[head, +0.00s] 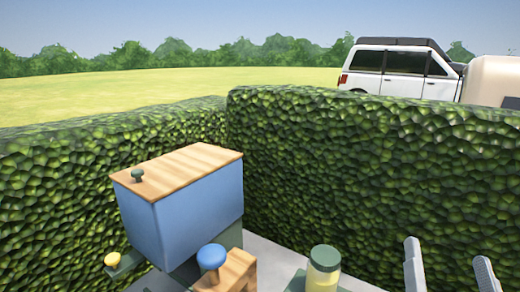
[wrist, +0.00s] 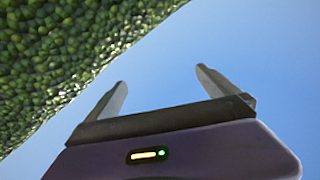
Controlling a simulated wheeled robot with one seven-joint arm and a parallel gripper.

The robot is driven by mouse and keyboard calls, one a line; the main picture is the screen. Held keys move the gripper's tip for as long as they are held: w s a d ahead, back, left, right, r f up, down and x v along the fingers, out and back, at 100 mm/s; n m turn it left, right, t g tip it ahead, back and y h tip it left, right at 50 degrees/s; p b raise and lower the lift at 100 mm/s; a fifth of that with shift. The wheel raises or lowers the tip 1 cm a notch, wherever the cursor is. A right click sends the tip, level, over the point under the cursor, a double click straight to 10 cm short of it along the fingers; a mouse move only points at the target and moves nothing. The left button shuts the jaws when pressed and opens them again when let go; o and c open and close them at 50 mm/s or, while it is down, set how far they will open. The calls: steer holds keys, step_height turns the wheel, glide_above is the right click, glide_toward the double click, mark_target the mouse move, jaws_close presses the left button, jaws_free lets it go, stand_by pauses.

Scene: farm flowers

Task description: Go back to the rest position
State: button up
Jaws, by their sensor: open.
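My gripper (head: 448,264) shows at the bottom right of the head view, with its two grey fingers pointing up and apart. In the wrist view my gripper (wrist: 160,88) is open, with nothing between the fingers. Behind it there I see only blue sky and a green hedge. The rest of my arm is out of the head view.
A tall green hedge (head: 370,170) forms a corner around the spot. A blue box with a wooden lid (head: 180,170) stands at left. A blue knob (head: 211,257) on a wooden block and a yellow-green jar (head: 323,270) are at the bottom. A white car (head: 400,75) stands beyond the hedge.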

steer(key=s+a+f+n+g+y, duration=0.3)
steer(key=s+a+f, duration=0.1)
steer(key=s+f, duration=0.7)
steer(key=s+a+f+n+g+y, duration=0.3)
steer(key=s+f, duration=0.8)
steer(key=s, duration=0.7)
steer(key=shift+a+f+g+y, duration=0.2)
steer(key=shift+a+g+y, duration=0.2)
steer(key=shift+a+g, duration=0.25)
